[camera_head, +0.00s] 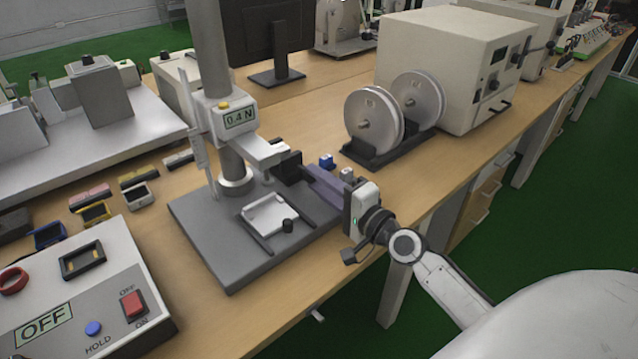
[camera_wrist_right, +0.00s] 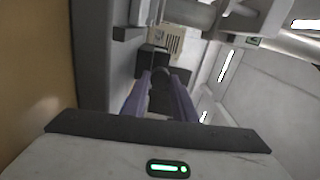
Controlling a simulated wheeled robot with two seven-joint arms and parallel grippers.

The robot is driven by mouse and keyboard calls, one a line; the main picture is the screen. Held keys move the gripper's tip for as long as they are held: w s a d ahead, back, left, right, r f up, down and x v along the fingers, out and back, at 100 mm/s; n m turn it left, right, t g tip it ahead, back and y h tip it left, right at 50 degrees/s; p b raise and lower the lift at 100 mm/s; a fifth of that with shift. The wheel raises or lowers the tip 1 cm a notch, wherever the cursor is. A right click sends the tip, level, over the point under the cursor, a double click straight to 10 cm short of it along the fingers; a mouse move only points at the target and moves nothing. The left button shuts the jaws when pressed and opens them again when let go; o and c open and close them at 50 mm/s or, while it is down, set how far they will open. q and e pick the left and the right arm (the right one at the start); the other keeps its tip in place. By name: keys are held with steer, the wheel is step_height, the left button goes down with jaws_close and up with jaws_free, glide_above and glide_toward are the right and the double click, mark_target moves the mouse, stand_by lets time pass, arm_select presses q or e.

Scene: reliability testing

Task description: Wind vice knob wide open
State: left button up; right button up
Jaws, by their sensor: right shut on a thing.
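The force test stand has a grey base plate (camera_head: 230,255), a column, and a display head (camera_head: 233,115) reading 0.4 N. In the right wrist view the fingers (camera_wrist_right: 160,82) close around the dark round vice knob (camera_wrist_right: 160,74). The knob is mostly hidden by the fingers in the head view. How far the vice jaws are apart cannot be told. My left gripper is not in view.
A white plate (camera_head: 268,216) between black rails and a small black knob (camera_head: 288,226) sit on the base. A small blue block (camera_head: 326,161) and a spool stand (camera_head: 388,150) are behind my gripper. A control box (camera_head: 75,285) reading OFF stands front left.

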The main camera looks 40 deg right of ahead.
steer(key=shift+n, duration=0.7)
steer(key=o, duration=1)
steer(key=shift+o, duration=0.2)
steer(key=shift+s, duration=0.15)
steer(key=s, duration=0.3)
steer(key=s+b, duration=0.1)
steer(key=s, duration=0.1)
steer(key=s+b, duration=0.1)
steer(key=s, duration=0.2)
steer(key=shift+s+d+f, duration=0.15)
steer(key=shift+s+d, duration=0.15)
steer(key=shift+s, duration=0.75)
